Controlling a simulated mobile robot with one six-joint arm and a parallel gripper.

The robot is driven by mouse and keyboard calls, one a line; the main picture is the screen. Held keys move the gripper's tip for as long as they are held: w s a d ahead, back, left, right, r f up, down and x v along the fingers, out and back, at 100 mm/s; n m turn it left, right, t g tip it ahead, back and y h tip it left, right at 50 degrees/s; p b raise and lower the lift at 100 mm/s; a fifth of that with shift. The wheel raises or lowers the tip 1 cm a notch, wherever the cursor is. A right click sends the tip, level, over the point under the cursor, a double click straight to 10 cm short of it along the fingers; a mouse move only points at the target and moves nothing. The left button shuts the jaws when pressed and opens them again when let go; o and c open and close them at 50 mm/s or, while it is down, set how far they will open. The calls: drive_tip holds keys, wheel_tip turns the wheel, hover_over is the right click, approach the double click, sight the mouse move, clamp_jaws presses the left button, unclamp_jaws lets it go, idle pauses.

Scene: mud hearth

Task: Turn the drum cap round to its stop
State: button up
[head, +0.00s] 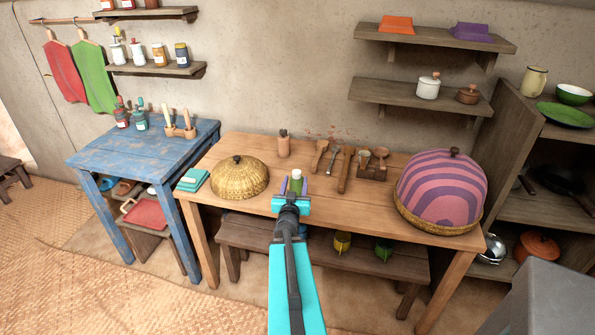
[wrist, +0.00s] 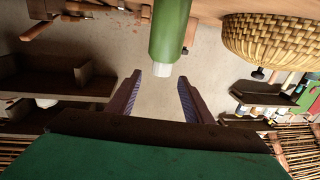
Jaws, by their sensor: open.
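The drum (wrist: 172,28) is a green cylinder in the wrist view, with a small whitish cap (wrist: 164,69) on its end. In the head view the drum (head: 296,187) stands upright on the wooden table, its pale cap (head: 296,174) on top, partly hidden behind my gripper (head: 296,187). My gripper is open and empty. In the wrist view, its two fingertips (wrist: 159,84) are apart, one on each side of the cap's end, with gaps on both sides. I cannot tell whether the cap is at fingertip depth.
A woven basket dome (head: 239,178) stands to the left on the table and a purple striped dome (head: 440,190) to the right. A wooden cup (head: 283,147) stands at the back. The table's front edge is close below my gripper.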

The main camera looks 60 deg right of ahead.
sight(296, 175)
drive_tip(key=shift+w+d+f+b, duration=0.2)
drive_tip(key=shift+d+b, duration=0.5)
drive_tip(key=shift+b, duration=2.05)
drive_tip(key=b, duration=0.7)
drive_tip(key=shift+w+d, duration=0.3)
drive_tip(key=shift+w, duration=0.1)
drive_tip(key=shift+w+d+r, duration=0.2)
drive_tip(key=shift+w+d, duration=0.05)
drive_tip(key=shift+d, duration=0.25)
drive_tip(key=x, duration=0.7)
drive_tip(key=shift+b, duration=0.45)
drive_tip(key=shift+w, duration=0.1)
drive_tip(key=shift+c, duration=0.5)
drive_tip(key=c, duration=1)
